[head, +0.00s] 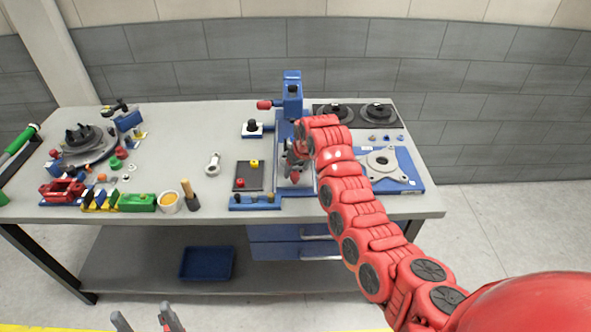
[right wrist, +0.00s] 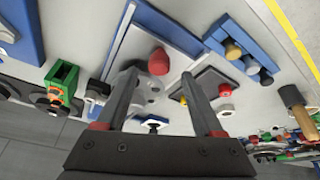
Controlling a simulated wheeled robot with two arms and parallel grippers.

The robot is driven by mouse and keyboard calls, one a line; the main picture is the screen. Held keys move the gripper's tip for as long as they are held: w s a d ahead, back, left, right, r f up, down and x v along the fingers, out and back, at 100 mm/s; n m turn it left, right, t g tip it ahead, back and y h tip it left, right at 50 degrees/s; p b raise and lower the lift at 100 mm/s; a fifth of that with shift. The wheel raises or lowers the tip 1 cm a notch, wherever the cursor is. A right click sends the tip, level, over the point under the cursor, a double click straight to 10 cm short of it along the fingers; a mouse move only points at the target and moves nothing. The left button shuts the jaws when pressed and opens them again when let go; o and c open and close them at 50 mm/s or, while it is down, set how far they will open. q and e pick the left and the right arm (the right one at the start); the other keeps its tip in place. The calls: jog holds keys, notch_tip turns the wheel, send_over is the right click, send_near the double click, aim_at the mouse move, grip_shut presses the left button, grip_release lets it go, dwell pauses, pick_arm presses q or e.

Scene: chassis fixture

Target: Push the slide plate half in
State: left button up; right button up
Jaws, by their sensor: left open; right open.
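The slide plate, a light grey plate (right wrist: 140,47) with a red knob (right wrist: 158,61), lies in the blue-edged fixture in the right wrist view. In the head view, the blue fixture base (head: 297,190) is at the middle of the table, and my right arm partly covers it. My right gripper (head: 293,160) is open above the fixture. In the right wrist view, the red knob appears between the open fingertips (right wrist: 160,73); whether they touch it is unclear. My left gripper (head: 146,318) is open and empty at the bottom edge, in front of the table.
A dark tray with red and yellow knobs (head: 247,177) lies left of the fixture. A blue block with pegs (head: 255,202) is at the front edge. A blue plate with a grey casting (head: 405,181) is to the right. A blue toggle-like stand (head: 292,95) rises behind.

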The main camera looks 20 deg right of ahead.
aim_at(295, 175)
jog(key=shift+p+x, duration=0.3)
jog(key=shift+x, duration=1.4)
grip_shut()
jog(key=shift+d, duration=0.1)
